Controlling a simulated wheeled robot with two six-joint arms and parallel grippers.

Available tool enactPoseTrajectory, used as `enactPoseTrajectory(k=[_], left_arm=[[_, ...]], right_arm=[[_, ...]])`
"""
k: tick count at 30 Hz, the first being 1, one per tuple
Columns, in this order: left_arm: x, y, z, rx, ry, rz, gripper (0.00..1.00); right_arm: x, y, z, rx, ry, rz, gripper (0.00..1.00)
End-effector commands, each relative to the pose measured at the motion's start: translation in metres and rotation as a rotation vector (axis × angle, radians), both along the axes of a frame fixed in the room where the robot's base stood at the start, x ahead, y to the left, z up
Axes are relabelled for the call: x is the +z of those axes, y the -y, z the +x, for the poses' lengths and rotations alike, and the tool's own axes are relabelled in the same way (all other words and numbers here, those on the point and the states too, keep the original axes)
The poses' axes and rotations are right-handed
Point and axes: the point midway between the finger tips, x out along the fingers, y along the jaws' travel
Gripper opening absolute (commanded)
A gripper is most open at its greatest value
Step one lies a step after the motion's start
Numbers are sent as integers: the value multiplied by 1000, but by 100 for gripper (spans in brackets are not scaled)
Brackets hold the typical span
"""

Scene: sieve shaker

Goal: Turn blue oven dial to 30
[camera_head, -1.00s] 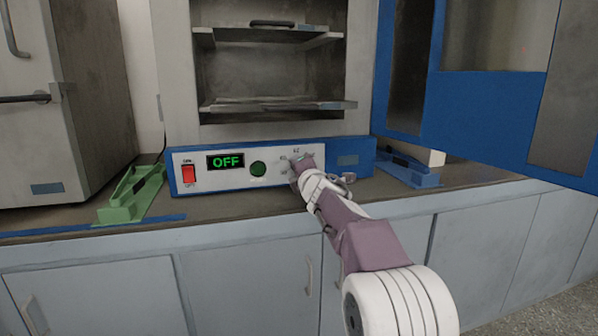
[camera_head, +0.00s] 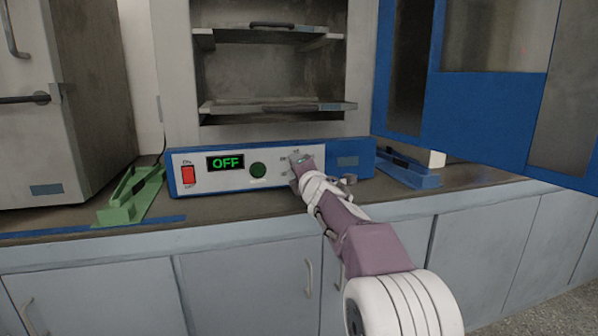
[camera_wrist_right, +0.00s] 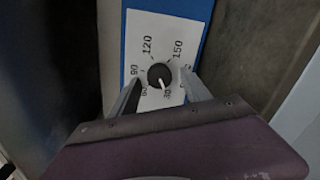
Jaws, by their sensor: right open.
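The blue oven (camera_head: 272,170) has its door open and its display (camera_head: 226,162) reads OFF in green. In the right wrist view its dial (camera_wrist_right: 159,77) is a black knob with a white pointer, on a white panel marked 30 to 150. The pointer faces the 30 mark. In the head view the dial is hidden behind my right gripper (camera_head: 299,164). In the right wrist view my right gripper (camera_wrist_right: 162,83) is open, with one finger on each side of the dial; I cannot tell whether they touch it. My left gripper is not in view.
A red switch (camera_head: 188,174) and a round green button (camera_head: 258,169) are on the oven panel. The blue oven door (camera_head: 486,110) stands open at the right. A green holder (camera_head: 130,198) and a blue holder (camera_head: 410,174) flank the oven on the counter.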

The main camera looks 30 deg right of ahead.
Motion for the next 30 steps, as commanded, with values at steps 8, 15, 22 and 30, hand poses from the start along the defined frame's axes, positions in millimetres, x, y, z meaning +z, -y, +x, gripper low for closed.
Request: enactPoseTrajectory(k=[8, 15, 22, 30], left_arm=[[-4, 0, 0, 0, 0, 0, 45], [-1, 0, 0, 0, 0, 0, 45], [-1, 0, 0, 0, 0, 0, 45], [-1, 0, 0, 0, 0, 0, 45]], right_arm=[[5, -15, -54, -2, 3, -1, 56], [6, -23, -81, -1, 0, 0, 56], [5, -23, -82, 0, 0, 0, 56], [5, -23, -82, -1, 0, 0, 56]])
